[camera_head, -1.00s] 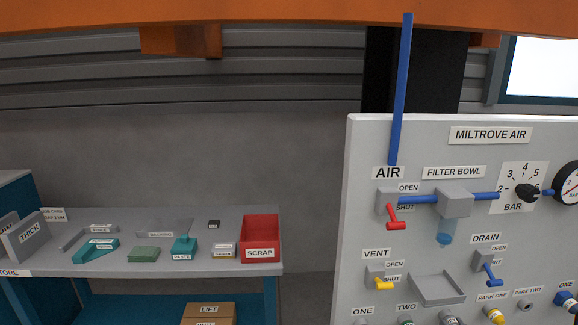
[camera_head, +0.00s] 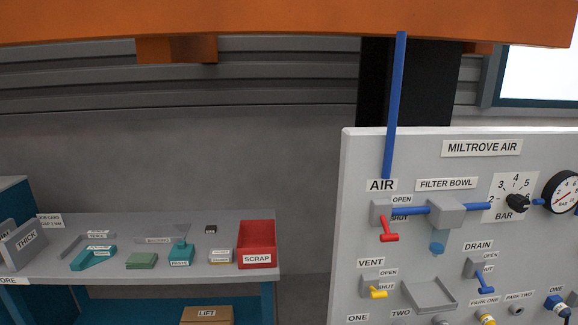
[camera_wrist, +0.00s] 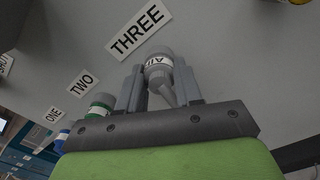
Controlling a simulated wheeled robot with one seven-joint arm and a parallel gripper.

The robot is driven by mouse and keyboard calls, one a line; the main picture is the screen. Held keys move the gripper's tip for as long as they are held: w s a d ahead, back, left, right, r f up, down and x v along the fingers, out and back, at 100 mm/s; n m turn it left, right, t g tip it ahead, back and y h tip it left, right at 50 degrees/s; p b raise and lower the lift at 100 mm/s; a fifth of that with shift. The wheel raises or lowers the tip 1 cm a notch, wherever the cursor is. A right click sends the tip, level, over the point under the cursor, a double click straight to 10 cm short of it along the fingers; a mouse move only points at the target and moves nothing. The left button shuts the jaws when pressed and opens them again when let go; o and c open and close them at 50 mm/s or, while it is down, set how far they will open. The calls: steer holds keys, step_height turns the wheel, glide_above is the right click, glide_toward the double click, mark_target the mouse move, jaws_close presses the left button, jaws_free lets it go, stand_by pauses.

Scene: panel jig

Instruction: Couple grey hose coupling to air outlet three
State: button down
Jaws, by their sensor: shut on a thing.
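The grey hose coupling (camera_wrist: 159,66) with lettering on its side is between the two fingers of my gripper (camera_wrist: 161,86) in the wrist view. My gripper is shut on it. The THREE label (camera_wrist: 138,31) is on the grey panel just beyond and to the upper left of the coupling. The outlet itself is hidden behind the coupling, so I cannot tell whether the two touch. My gripper is not in the head view, where the bottom edge cuts off the outlet row.
A green-banded fitting (camera_wrist: 101,106) by the TWO label (camera_wrist: 83,83) stands close to my left finger. A blue fitting (camera_wrist: 61,138) is by ONE. The panel (camera_head: 350,230) carries the red AIR handle (camera_head: 389,237) and yellow VENT handle (camera_head: 379,292). A bench (camera_head: 60,262) stands left.

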steer(key=c, duration=0.7)
jaws_free()
steer(key=s+p, duration=0.2)
steer(key=s, duration=0.7)
steer(key=shift+d, duration=0.1)
